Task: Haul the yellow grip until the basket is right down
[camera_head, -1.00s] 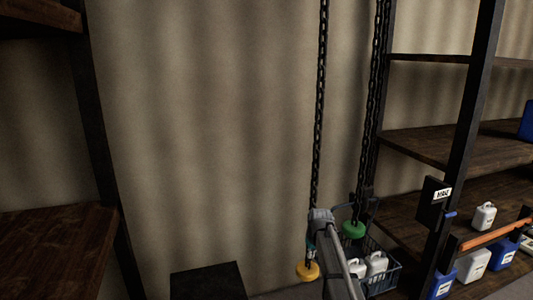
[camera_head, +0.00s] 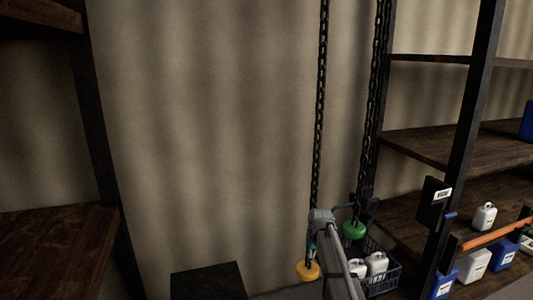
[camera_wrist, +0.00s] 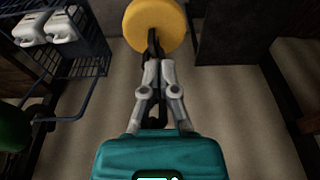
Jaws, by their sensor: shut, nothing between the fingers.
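The yellow grip (camera_head: 308,271) hangs low at the end of the left dark chain (camera_head: 319,120). It also shows at the top of the wrist view (camera_wrist: 155,24). My gripper (camera_wrist: 159,66) is shut and empty, its fingertips close to the dark link above the yellow grip. I cannot tell whether they touch it. In the head view my arm mostly hides the gripper. The green grip (camera_head: 354,230) hangs on the right chain, higher than the yellow one. The wire basket (camera_head: 385,280) with white jugs is low at the right, partly behind my arm.
A dark shelf rack with white and blue jugs (camera_head: 475,263) stands at right, with a labelled dark box (camera_head: 434,203) on its post. A dark block (camera_head: 208,281) is low at centre left. Another wooden shelf (camera_head: 60,235) is at far left. Bare wall lies between.

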